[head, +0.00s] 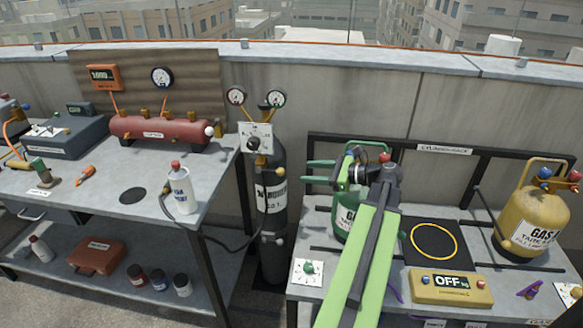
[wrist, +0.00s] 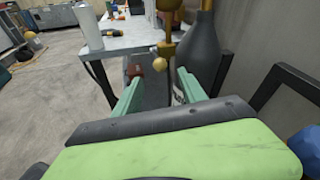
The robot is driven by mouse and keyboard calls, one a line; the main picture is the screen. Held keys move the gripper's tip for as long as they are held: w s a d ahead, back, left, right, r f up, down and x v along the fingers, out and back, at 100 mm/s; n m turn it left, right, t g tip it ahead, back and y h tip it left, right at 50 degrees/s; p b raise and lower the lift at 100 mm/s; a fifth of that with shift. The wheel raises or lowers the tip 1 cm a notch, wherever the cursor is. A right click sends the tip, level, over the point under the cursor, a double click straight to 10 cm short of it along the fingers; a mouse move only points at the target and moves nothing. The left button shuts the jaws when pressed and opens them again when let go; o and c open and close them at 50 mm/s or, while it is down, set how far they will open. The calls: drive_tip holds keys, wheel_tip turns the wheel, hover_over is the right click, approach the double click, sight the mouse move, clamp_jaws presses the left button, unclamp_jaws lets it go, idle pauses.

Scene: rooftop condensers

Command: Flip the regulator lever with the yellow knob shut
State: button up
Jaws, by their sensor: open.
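The dark gas cylinder (head: 268,200) stands between the two benches, with a brass regulator (head: 266,112) and two round gauges on top. In the wrist view the cylinder's shoulder (wrist: 203,55) is close ahead, right of centre. A small yellow ball knob (wrist: 156,64) shows beside brass fittings (wrist: 166,46), just beyond the fingertips and between them in the picture; its lever is hard to make out. My gripper (head: 306,171) is open and empty, pointing left toward the cylinder, apart from it. Its two green finger pads also show in the wrist view (wrist: 160,78).
The left bench (head: 120,190) carries a red tank (head: 160,130) and a white bottle (head: 179,190). The right bench holds a yellow gas tank (head: 535,220) and an OFF display box (head: 450,288). A black rail (head: 450,150) runs behind it.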

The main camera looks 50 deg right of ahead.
drive_tip(key=v, duration=0.5)
drive_tip(key=shift+s+d+p, duration=0.15)
drive_tip(key=shift+s+p, duration=0.15)
drive_tip(key=shift+p, duration=0.1)
